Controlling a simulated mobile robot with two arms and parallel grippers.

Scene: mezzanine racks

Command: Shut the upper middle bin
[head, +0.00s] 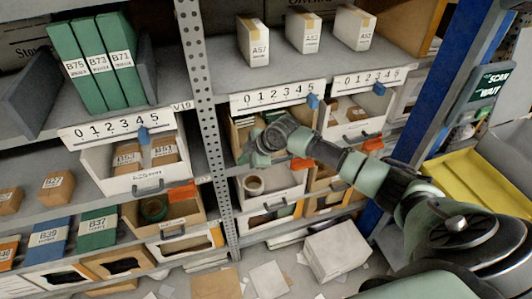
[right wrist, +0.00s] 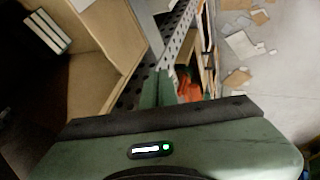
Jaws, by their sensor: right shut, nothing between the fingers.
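The upper middle bin (head: 238,136) is a brown bin under the middle 0-5 number strip (head: 272,94). It looks pulled out, with its top open and contents showing; my right arm hides much of its front. My right gripper (head: 257,153) is at the bin's front left, shut and empty. I cannot tell whether it touches the bin. In the right wrist view, the closed green fingers (right wrist: 158,87) are beside a perforated post, with a brown bin interior (right wrist: 95,75) at left and pale-edged books (right wrist: 47,32) in it. My left gripper is out of view.
A white bin (head: 122,186) with brown boxes stands out at left, and another white bin (head: 352,130) is at right. Below is a white bin (head: 268,196) holding a tape roll. A perforated post (head: 198,80) stands left of my gripper. Papers litter the floor.

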